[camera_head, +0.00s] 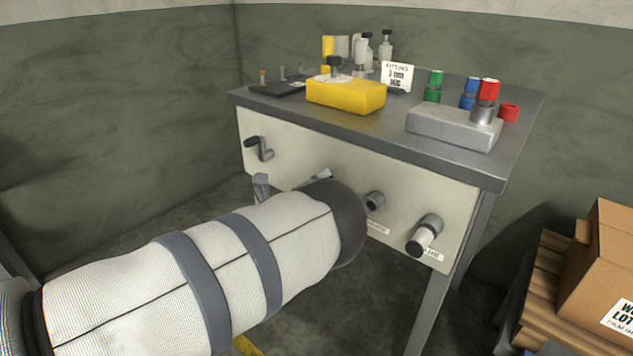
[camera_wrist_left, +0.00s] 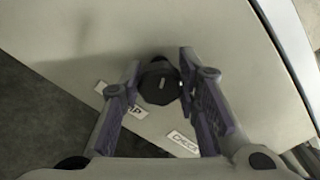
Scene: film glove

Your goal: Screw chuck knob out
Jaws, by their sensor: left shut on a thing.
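My left gripper (camera_head: 291,181) reaches the front panel of the bench in the head view, its finger parts showing past a dark cuff. In the left wrist view its two fingers (camera_wrist_left: 159,86) are shut on a round dark knob (camera_wrist_left: 158,84) with a pale mark on its face. A label ending in P (camera_wrist_left: 132,110) is partly hidden by one finger. Another label (camera_wrist_left: 182,142), seeming to read CHUCK, lies lower right. In the head view my arm hides the held knob. My right gripper is not in view.
A crank (camera_head: 260,148) is at the left. The bench top (camera_head: 290,108) holds a yellow block (camera_head: 346,94) and several bottles. A carton (camera_head: 603,265) stands lower right.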

